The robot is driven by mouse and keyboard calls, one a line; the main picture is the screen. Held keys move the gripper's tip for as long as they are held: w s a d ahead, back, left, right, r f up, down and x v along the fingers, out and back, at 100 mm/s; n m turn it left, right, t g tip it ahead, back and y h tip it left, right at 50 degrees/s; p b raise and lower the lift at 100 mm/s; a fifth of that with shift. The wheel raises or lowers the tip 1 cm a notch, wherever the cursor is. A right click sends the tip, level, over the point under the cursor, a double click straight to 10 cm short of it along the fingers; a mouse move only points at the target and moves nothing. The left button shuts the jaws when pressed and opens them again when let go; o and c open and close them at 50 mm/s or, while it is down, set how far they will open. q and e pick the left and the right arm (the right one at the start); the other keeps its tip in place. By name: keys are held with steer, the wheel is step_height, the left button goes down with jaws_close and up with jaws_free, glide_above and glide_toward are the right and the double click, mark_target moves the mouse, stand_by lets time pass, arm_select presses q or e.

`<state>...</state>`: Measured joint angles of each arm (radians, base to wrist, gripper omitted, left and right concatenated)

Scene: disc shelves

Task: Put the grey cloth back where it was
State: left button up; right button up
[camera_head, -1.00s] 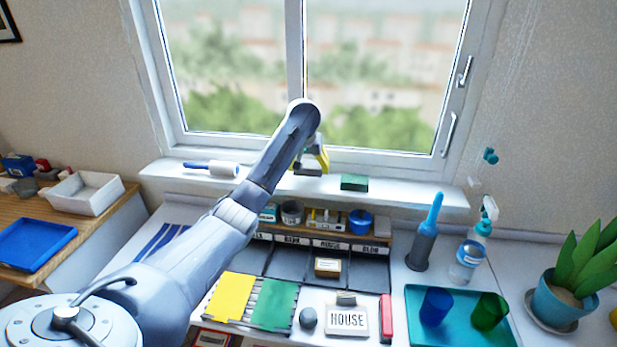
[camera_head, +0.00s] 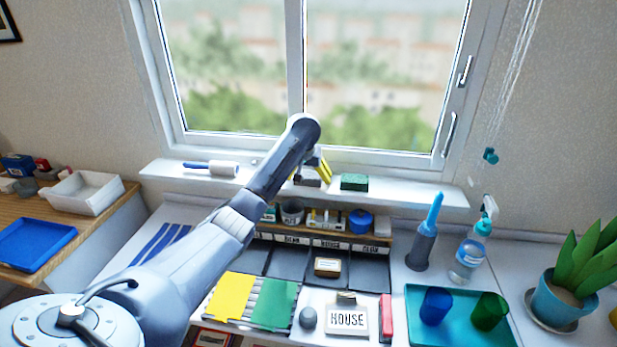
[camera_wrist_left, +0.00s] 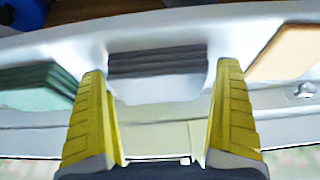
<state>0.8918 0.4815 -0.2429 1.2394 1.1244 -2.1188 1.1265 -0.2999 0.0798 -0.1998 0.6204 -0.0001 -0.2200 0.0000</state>
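In the left wrist view the yellow fingers (camera_wrist_left: 160,72) are spread wide. The layered grey cloth (camera_wrist_left: 157,62) shows between and just beyond their tips, with a gap on each side. My right gripper is not in view.
A blue-handled roller (camera_head: 222,169) lies on the sill to the left. Below the sill stand a small rack with a blue tub (camera_head: 360,221) and labelled compartments. A spray bottle (camera_head: 470,255) and brush holder (camera_head: 421,246) stand at the right.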

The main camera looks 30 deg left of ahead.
arm_select(q)
steer(key=v, duration=1.2)
steer(key=shift+r, duration=0.2)
